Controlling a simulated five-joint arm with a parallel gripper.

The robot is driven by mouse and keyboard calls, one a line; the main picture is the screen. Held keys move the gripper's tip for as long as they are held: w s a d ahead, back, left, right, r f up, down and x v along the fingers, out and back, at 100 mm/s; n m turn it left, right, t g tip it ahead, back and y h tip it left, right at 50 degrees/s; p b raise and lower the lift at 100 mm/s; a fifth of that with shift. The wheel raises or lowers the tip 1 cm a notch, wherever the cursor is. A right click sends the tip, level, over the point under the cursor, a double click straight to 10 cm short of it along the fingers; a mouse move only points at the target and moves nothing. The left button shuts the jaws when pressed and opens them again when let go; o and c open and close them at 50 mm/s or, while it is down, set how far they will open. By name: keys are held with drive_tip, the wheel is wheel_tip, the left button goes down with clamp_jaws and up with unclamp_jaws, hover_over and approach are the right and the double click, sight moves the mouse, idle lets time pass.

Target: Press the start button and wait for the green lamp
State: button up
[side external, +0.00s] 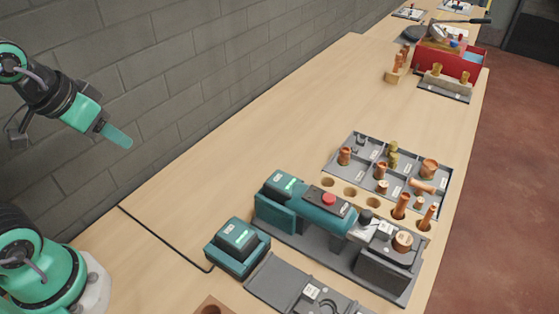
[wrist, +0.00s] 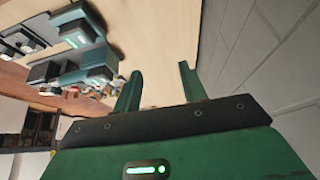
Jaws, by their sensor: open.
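A teal and dark grey machine (side external: 318,216) stands on the bench at the lower middle of the side view. A red round button (side external: 328,199) sits on its top, and a black knob (side external: 365,216) stands further right. I see no button marked as start. A block on the machine's left end has a small lit green mark (side external: 287,184). No separate lamp can be made out. My gripper (side external: 118,137) is high at the left, well away from the machine, open and empty. Its two fingers (wrist: 160,84) stand apart in the wrist view.
A separate teal unit (side external: 237,247) with a green mark stands left of the machine. A grey tray (side external: 347,160) of copper fittings lies behind it. A red toolbox (side external: 452,60) stands far back. A block wall (side external: 200,70) runs along the left. The bench middle is clear.

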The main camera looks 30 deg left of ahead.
clamp_jaws()
idle(1.3)
